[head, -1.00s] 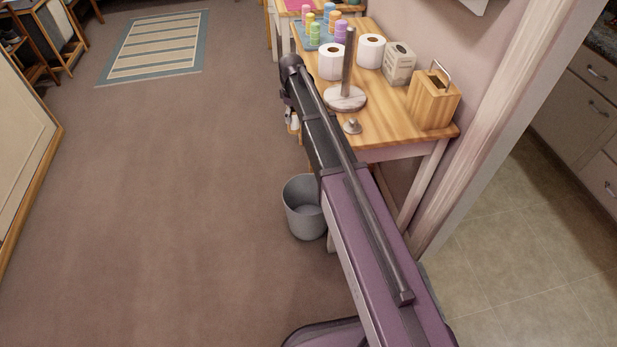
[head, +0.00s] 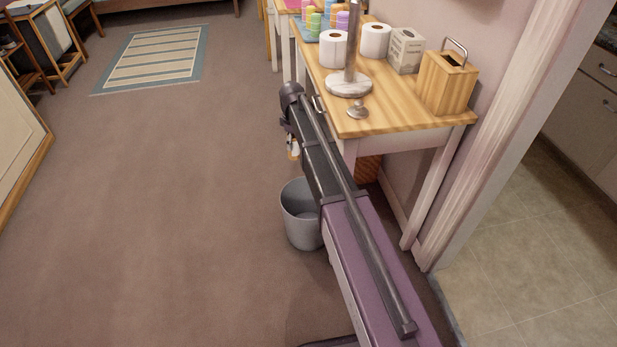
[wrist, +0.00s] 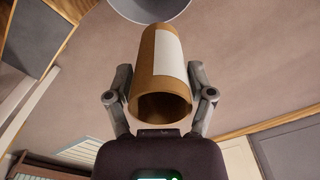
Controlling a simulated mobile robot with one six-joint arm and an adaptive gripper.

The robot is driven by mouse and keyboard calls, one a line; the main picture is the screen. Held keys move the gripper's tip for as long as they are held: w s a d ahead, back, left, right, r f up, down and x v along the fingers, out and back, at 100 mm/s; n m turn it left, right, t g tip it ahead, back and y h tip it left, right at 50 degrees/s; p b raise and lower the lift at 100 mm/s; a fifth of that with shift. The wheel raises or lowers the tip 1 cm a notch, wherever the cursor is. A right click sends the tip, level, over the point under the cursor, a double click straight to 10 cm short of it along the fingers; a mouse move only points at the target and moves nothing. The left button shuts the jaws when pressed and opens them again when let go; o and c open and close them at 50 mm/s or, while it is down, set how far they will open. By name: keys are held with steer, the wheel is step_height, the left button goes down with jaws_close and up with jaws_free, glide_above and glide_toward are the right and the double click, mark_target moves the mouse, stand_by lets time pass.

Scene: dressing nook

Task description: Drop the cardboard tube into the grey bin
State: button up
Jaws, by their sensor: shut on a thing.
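In the wrist view, my gripper (wrist: 160,98) is shut on the cardboard tube (wrist: 148,63), a brown hollow tube with a white label. One finger presses on each side, and the tube's open end faces the camera. In the head view, my arm hides most of the gripper (head: 293,148), and I cannot make out the tube clearly there. The grey bin (head: 298,228) stands on the floor left of my arm, and its right side is hidden behind the arm. The part of its inside that shows looks empty. A grey round shape at the top of the wrist view is probably the bin (wrist: 150,6).
A wooden table (head: 400,110) at the right holds paper rolls (head: 376,40), a paper-roll stand (head: 348,85), a tissue box (head: 406,52) and a wooden box (head: 446,84). A door frame (head: 490,150) stands right of it. The carpet (head: 170,200) at the left is clear.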

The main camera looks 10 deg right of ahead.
steer(key=d+f+b, duration=0.5)
steer(key=f+b, duration=0.6)
steer(key=f, duration=0.2)
steer(key=shift+s+n+b, duration=0.3)
steer(key=shift+s+b, duration=0.05)
steer(key=shift+f, duration=0.1)
step_height(320, 180, down, 11)
steer(key=b, duration=1.1)
steer(key=o, duration=0.7)
steer(key=shift+o, duration=0.2)
